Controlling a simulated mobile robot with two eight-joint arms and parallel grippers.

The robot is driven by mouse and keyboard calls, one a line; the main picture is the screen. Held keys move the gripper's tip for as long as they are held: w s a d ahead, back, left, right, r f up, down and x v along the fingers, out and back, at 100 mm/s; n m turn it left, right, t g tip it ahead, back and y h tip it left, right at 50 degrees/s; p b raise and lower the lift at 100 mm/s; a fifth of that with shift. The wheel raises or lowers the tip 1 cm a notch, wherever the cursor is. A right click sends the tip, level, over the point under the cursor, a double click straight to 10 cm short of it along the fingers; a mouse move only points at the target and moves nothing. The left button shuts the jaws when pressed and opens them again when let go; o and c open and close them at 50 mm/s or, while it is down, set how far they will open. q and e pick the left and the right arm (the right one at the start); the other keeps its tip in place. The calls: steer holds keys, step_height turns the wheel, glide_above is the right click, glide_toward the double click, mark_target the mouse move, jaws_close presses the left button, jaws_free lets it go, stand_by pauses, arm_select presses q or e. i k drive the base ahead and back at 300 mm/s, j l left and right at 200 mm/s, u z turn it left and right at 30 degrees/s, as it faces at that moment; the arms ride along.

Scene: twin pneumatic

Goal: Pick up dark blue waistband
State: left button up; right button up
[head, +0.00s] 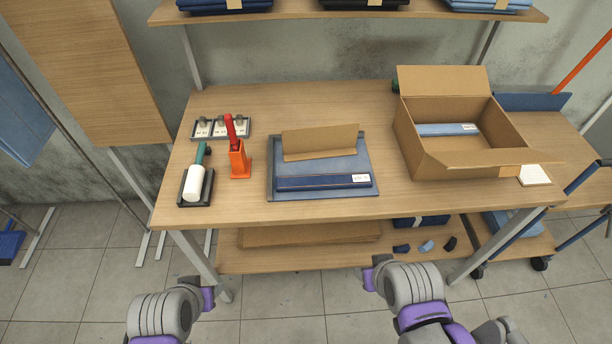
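A long dark blue folded strip with a white label at its right end, which looks like the dark blue waistband (315,183), lies along the front of a blue-grey tray (361,150) on the table. A lighter blue folded cloth and a raised brown card (320,142) are behind it. My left gripper (206,294) is low in front of the table, at the lower left. My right gripper (370,276) is also below the table's front edge, right of centre. Both are apart from the strip, and their fingers are too unclear to judge.
An open cardboard box (460,160) with a light blue labelled item stands at the right. An orange holder (239,162), a white roller (195,182) and small grey-white pieces (222,127) are at the left. The table's front strip is clear; a lower shelf (300,257) sits beneath.

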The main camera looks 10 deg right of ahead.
mark_target(354, 180)
steer(key=i+j, duration=0.1)
steer(key=j, duration=0.25)
steer(key=i+j+z, duration=0.1)
steer(key=j, duration=0.25)
steer(key=i+j, duration=0.1)
steer(key=j, duration=0.25)
steer(key=i+j+z, duration=0.1)
steer(key=j, duration=0.25)
steer(key=i+j, duration=0.15)
steer(key=j, duration=0.2)
steer(key=l+z, duration=0.1)
steer(key=i+l, duration=0.05)
steer(key=l, duration=0.05)
